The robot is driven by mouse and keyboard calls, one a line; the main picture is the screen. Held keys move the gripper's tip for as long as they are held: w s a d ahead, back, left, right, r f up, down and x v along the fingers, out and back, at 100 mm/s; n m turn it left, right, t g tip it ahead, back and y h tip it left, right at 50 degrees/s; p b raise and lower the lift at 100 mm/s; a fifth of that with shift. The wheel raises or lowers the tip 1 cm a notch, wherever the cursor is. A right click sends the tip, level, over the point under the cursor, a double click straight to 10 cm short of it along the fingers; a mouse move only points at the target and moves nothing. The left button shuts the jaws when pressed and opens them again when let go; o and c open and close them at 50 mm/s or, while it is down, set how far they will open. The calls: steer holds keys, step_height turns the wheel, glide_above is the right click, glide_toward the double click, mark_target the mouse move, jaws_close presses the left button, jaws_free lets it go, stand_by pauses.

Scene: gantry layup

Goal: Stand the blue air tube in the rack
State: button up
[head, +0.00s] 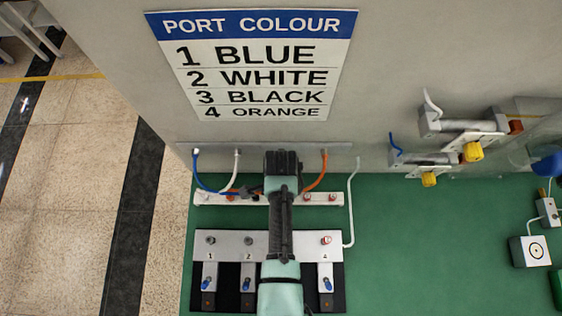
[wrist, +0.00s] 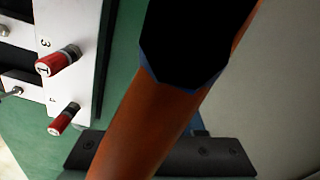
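The blue air tube (head: 203,184) hangs in a curve from the back wall at the left in the head view. Its lower end runs to a dark piece close beside my arm. My gripper (head: 257,190) is above the bench there, mostly hidden by my own dark wrist. I cannot tell whether its fingers touch the blue tube. A white strip with red fittings (head: 212,199), perhaps the rack, lies behind the numbered panel, partly hidden by my arm. In the wrist view an orange tube (wrist: 140,125) and a black shape fill the middle, hiding the fingertips.
A white tube (head: 236,164) and an orange tube (head: 322,172) hang nearby. The numbered panel (head: 225,256) stands in front; ports 1 and 2 show grey fittings, port 4 a red one. A colour sign (head: 254,65) is on the wall.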

steer(key=shift+o, duration=1.2)
step_height(320, 180, up, 13)
steer(key=b, duration=0.1)
